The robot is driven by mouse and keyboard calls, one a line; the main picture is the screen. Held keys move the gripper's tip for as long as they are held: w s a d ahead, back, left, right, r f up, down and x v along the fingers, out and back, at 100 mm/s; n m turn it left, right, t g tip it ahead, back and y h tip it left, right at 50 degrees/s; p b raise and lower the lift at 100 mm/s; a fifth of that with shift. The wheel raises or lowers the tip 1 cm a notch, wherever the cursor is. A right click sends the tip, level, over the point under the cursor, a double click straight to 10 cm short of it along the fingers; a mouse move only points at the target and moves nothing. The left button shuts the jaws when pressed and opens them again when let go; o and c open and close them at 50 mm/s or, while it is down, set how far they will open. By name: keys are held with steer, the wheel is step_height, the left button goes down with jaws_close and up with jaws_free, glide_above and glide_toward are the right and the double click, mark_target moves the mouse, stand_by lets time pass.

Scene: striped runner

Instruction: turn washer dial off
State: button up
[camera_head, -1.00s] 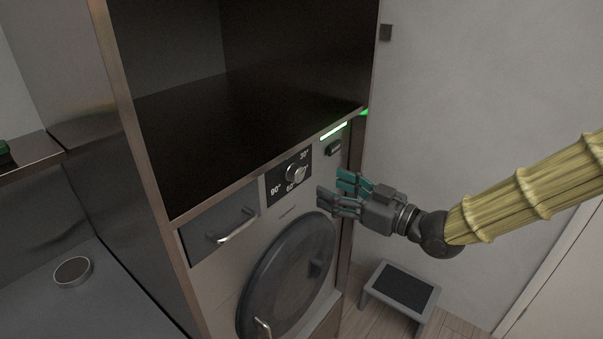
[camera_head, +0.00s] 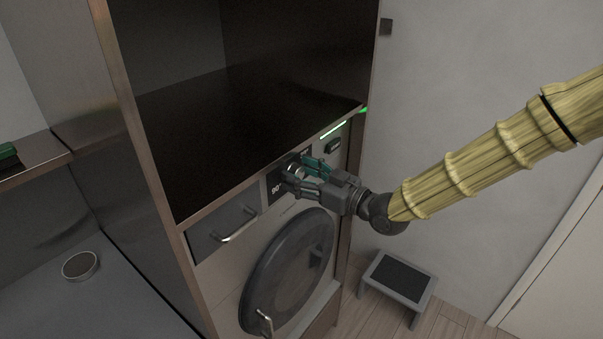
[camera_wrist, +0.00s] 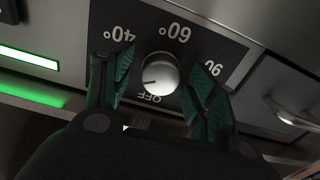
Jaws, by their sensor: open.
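The washer (camera_head: 290,265) is built in under the dark counter, with its control panel above the round door. The silver dial (camera_wrist: 160,72) sits on a black label plate (camera_wrist: 140,20). In the wrist view the labels read upside down, with OFF just below the dial and 40° and 60° above it. A short dark mark on the dial face points toward the lower left, near OFF. My gripper (camera_head: 293,173) is open at the panel. Its teal-lined fingers stand on either side of the dial; I cannot tell whether they touch it. In the head view they partly hide the dial.
A handled drawer front (camera_head: 222,227) is left of the dial. A lit green strip (camera_head: 333,130) and a dark button (camera_head: 333,146) are to its right. The counter edge runs just above. A step stool (camera_head: 399,277) stands on the floor at right.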

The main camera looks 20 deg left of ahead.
steer(key=c, duration=1)
steer(key=shift+f+n+b, duration=0.15)
steer(key=shift+n+b, duration=0.15)
steer(key=shift+b, duration=0.45)
steer(key=shift+f+b, duration=0.1)
steer(key=shift+b, duration=0.35)
steer(key=n+b, duration=1.1)
steer(key=b, duration=0.6)
steer(key=shift+s, duration=0.1)
steer(key=shift+r+n+b, duration=0.2)
steer(key=shift+n+b, duration=0.1)
steer(key=shift+b, duration=0.1)
